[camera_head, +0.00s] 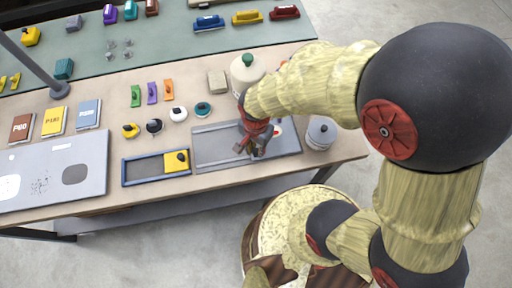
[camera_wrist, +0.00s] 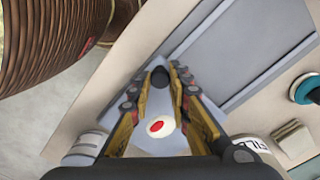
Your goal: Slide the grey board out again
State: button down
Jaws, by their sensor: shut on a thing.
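The grey board (camera_head: 288,139) lies at the right end of a long grey frame (camera_head: 215,134) near the bench's front edge. In the wrist view, the frame (camera_wrist: 250,45) runs to the upper right, and part of the board (camera_wrist: 152,145) shows between my fingers. My gripper (camera_head: 250,148) is low over the board. In the wrist view, my gripper's fingertips (camera_wrist: 161,82) are closed around a small dark knob (camera_wrist: 159,75). A white round piece with a red spot (camera_wrist: 158,126) sits nearer the palm, between the fingers but apart from the tips. My arm hides part of the board.
A grey lidded jar (camera_head: 321,133) stands just right of the board. A cream canister with a green knob (camera_head: 246,70) stands behind. A blue frame with a yellow block (camera_head: 155,167) lies to the left. Several small knobs and blocks stand behind the frames.

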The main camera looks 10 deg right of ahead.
jog(key=shift+a, duration=0.15)
dwell(0.4)
jog(key=a, duration=1.2)
jog(key=a+p, duration=0.1)
jog(key=a, duration=0.6)
jog(key=shift+w+a+r, duration=0.1)
jog(key=shift+w, duration=0.3)
jog(key=c, duration=1.8)
grip_release()
jog(key=shift+a, duration=0.15)
jog(key=shift+o, duration=0.8)
notch_tip(320, 180, up, 12)
